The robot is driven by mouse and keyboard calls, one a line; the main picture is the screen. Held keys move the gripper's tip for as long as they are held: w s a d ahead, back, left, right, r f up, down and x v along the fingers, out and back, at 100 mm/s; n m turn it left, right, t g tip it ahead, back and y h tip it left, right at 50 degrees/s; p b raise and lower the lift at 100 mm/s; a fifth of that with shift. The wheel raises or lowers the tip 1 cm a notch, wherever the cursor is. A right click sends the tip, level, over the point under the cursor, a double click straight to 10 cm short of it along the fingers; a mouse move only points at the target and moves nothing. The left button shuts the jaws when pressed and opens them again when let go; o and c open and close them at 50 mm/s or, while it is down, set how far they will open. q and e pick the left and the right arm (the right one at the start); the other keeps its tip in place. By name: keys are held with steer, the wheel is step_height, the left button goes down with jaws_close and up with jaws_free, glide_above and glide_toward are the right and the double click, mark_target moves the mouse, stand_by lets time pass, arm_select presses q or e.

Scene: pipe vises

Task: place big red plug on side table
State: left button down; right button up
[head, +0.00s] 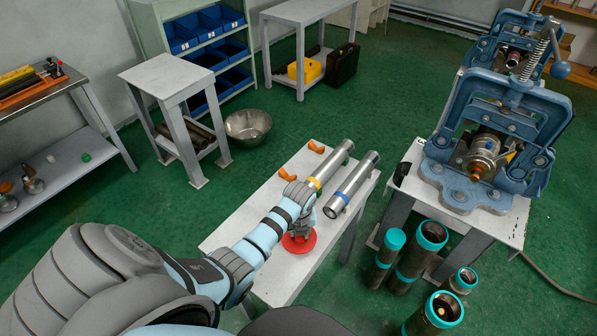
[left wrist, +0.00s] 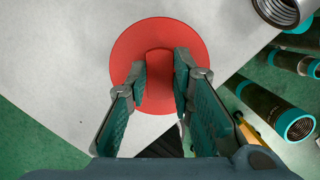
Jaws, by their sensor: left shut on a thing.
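The big red plug (head: 300,244) is a round red disc with a raised grip in its middle. It is at the white side table (head: 276,279), near its centre; I cannot tell whether it rests on the top or is just above it. My left gripper (head: 299,228) comes down over the plug from above. In the left wrist view the disc (left wrist: 160,32) lies flat against the pale tabletop (left wrist: 70,85), and my left fingers (left wrist: 160,78) are closed on the raised grip from both sides. My right gripper is not in view.
Two metal pipes, yellow-banded (head: 334,165) and blue-banded (head: 352,185), lie beside the gripper. Orange pieces (head: 288,174) sit at the table's far end. Teal-ended pipes (head: 407,262) stand to the right, near the blue pipe vise (head: 469,182). The table's near end is clear.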

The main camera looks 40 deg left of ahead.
mark_target(298, 241)
arm_select(q)
steer(key=shift+s, duration=0.2)
steer(key=shift+f, duration=0.1)
steer(key=c, duration=1.4)
jaws_free()
steer(key=shift+w, duration=0.1)
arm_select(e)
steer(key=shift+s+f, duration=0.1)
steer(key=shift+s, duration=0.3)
arm_select(q)
steer(key=r+p, duration=0.1)
steer(key=r, duration=0.3)
steer(key=s+d+r+p, duration=0.1)
steer(key=r, duration=0.3)
steer(key=s+r+p, duration=0.1)
steer(key=r, duration=0.3)
steer(key=shift+d+r+p, duration=0.1)
steer(key=shift+d+p, duration=0.15)
steer(key=shift+p, duration=0.05)
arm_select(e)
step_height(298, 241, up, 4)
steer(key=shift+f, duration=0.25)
